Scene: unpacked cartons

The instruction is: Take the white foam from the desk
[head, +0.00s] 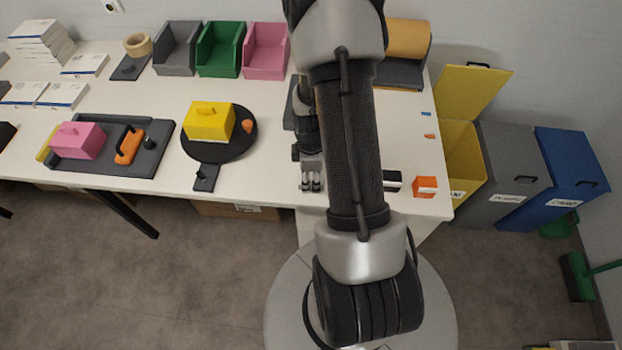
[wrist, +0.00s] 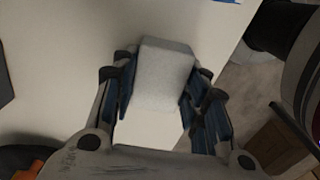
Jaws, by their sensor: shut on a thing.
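The white foam (wrist: 166,68) is a pale grey-white block in the wrist view. My gripper (wrist: 162,92) is shut on it, with one dark-blue-padded finger against each side. In the head view my gripper (head: 311,182) is near the front edge of the white desk (head: 275,182), partly behind my arm. I cannot make out the foam in the head view. Whether the foam touches the desk or is clear of it I cannot tell.
Left of my gripper are a round black stand (head: 212,155) with a yellow box (head: 208,122) and a dark tray (head: 92,164) with a pink box (head: 78,141). An orange box (head: 425,187) sits right. Yellow (head: 462,160), grey (head: 508,165) and blue bins (head: 560,170) stand beyond the desk.

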